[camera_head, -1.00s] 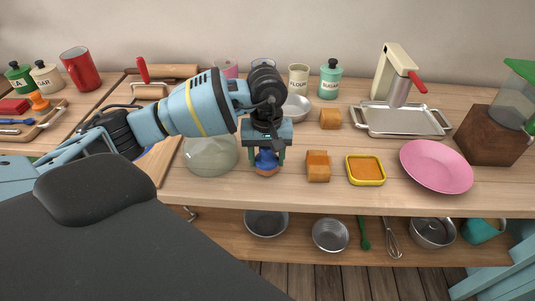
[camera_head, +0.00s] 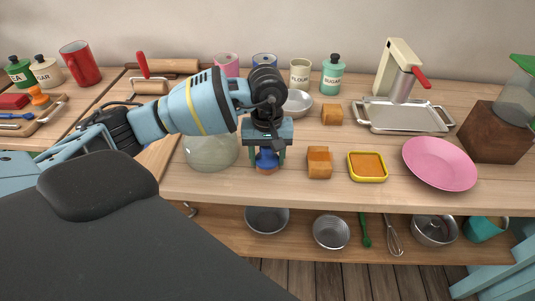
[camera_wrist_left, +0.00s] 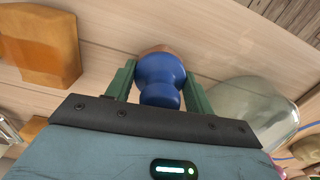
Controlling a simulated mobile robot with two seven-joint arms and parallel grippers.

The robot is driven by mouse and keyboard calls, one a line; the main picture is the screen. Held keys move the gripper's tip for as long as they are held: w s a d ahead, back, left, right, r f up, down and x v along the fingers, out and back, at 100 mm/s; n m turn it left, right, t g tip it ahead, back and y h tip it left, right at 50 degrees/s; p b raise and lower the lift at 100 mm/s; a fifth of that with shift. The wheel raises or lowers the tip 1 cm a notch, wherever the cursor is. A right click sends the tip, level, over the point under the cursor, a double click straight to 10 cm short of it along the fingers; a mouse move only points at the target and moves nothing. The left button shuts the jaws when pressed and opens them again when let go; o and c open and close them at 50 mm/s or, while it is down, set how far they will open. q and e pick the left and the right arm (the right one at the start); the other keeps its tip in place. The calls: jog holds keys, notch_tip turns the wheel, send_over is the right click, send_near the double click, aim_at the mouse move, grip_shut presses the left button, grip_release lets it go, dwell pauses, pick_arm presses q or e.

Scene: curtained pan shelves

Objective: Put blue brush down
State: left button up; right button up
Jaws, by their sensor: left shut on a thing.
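The blue brush (camera_head: 266,160) is between the fingers of my left gripper (camera_head: 267,157), at the front part of the wooden counter (camera_head: 215,188). The gripper points down and is shut on the brush's blue handle. In the left wrist view the blue knob-shaped handle (camera_wrist_left: 161,80) sits between two green fingers (camera_wrist_left: 160,88), with a brownish base beyond it. The brush is upright and its base is at or very close to the counter top; I cannot tell if it touches. My right gripper is not in view.
A glass bowl (camera_head: 211,151) is just left of the brush. A bread block (camera_head: 319,162) and a yellow-rimmed sponge tray (camera_head: 367,167) are to the right, then a pink plate (camera_head: 440,164). Pans such as a metal bowl (camera_head: 331,232) are on the shelf below.

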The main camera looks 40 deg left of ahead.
pick_arm(q)
jog(key=o, duration=1)
jog(key=shift+c, duration=0.2)
notch_tip(320, 180, up, 8)
jog(key=shift+f, duration=0.15)
grip_shut()
dwell(0.5)
dwell(0.8)
